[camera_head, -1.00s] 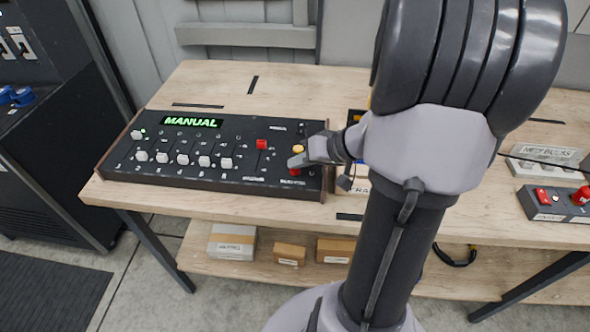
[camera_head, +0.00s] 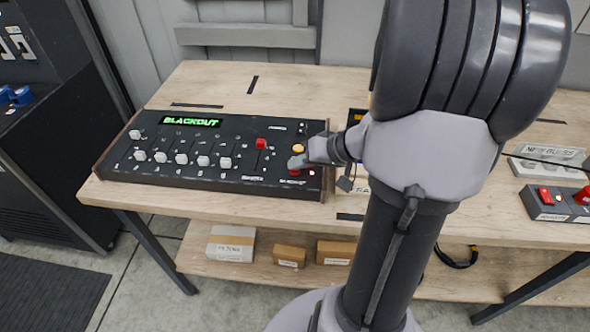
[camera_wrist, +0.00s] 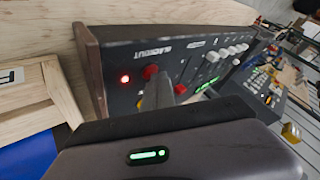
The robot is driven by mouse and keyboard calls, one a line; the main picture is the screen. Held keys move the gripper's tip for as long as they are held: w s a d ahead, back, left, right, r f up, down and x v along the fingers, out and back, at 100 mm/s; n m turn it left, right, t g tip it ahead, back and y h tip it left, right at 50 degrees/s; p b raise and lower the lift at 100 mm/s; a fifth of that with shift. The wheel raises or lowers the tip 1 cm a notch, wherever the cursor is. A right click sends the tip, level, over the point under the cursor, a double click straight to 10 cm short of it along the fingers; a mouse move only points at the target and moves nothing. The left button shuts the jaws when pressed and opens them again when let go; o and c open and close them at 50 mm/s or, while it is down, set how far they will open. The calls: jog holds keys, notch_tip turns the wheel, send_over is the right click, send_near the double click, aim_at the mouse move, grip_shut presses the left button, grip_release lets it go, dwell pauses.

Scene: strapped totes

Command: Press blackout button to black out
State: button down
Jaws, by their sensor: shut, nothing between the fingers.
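The black console (camera_head: 230,176) lies on the wooden bench, and its green display (camera_head: 191,122) reads BLACKOUT. The red blackout button (camera_head: 293,171) is at the console's lower right, partly hidden by my gripper. A small red light (camera_head: 312,173) beside it is lit. In the wrist view the red button (camera_wrist: 151,71) sits by the BLACKOUT label, with the lit red light (camera_wrist: 125,79) next to it. My gripper (camera_head: 296,163) is shut and empty, its tip (camera_wrist: 160,88) at the button. I cannot tell whether they touch.
A yellow button (camera_head: 298,149) sits just above the gripper tip, and a red-capped slider (camera_head: 261,144) stands to its left. White sliders (camera_head: 181,159) line the console. A grey box with red buttons (camera_head: 560,200) is at the bench's right.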

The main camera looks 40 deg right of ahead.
aim_at(298, 172)
dwell(0.3)
jog(key=shift+r+p, duration=0.3)
jog(key=shift+r, duration=0.5)
jog(key=shift+r+p, duration=1.35)
jog(key=shift+r, duration=1.2)
jog(key=shift+f, duration=0.1)
jog(key=a+r+n+g+y, duration=0.1)
jog(key=a+r+g, duration=0.15)
jog(key=a, duration=0.75)
jog(key=s+a+r, duration=0.2)
jog(key=s+a, duration=0.3)
jog(key=a, duration=0.3)
jog(key=s+a+r+h, duration=0.1)
jog(key=s+a+r, duration=0.2)
jog(key=s+a, duration=0.3)
jog(key=a, duration=0.3)
jog(key=shift+s+a+r+h, duration=0.15)
jog(key=shift+s+a+h, duration=0.05)
jog(key=shift+a+h, duration=0.1)
